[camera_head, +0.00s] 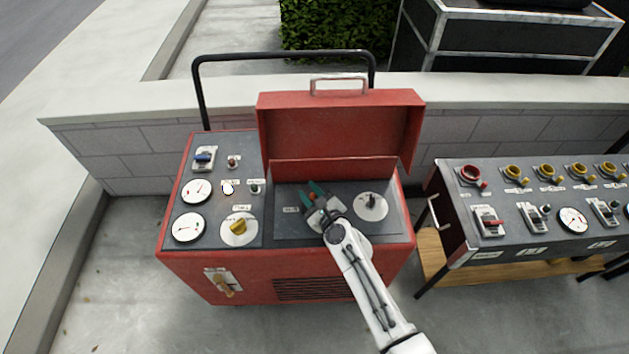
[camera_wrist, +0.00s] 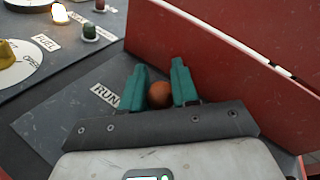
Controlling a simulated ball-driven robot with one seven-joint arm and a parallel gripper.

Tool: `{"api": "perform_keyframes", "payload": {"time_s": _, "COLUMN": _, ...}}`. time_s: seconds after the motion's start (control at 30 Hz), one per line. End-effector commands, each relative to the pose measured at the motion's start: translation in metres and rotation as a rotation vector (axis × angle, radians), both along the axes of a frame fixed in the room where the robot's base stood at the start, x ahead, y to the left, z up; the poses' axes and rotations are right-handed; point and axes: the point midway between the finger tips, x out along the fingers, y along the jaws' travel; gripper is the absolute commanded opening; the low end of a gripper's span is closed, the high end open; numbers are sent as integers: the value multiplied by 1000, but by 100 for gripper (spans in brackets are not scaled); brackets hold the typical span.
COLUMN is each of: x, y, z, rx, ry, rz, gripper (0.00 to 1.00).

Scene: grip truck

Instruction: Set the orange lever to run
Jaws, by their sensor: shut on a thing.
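The orange lever's round knob (camera_wrist: 160,95) shows between the teal fingers of my gripper (camera_wrist: 159,82) in the wrist view. My gripper (camera_head: 316,188) is shut on the knob, above the dark panel (camera_head: 282,229) under the raised red lid (camera_head: 335,125). The lever's shaft and base are hidden by the gripper. A white RUN label (camera_wrist: 104,95) lies on the panel just left of the fingers in the wrist view.
The raised lid stands close behind my fingers. A round dial with a knob (camera_head: 371,206) is to the right. A yellow fuel knob (camera_head: 238,227), gauges (camera_head: 188,227) and switches fill the left panel. A second console (camera_head: 529,205) stands at the right.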

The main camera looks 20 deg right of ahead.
Motion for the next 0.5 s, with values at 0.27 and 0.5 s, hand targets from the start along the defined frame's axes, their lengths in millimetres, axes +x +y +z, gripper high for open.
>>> {"api": "perform_keyframes", "payload": {"time_s": 0.27, "x": 5, "y": 12, "z": 8, "rx": -241, "ry": 80, "rz": -3, "gripper": 0}}
{"api": "perform_keyframes", "payload": {"time_s": 0.5, "x": 8, "y": 20, "z": -1, "rx": -435, "ry": 142, "rz": -7, "gripper": 0}}
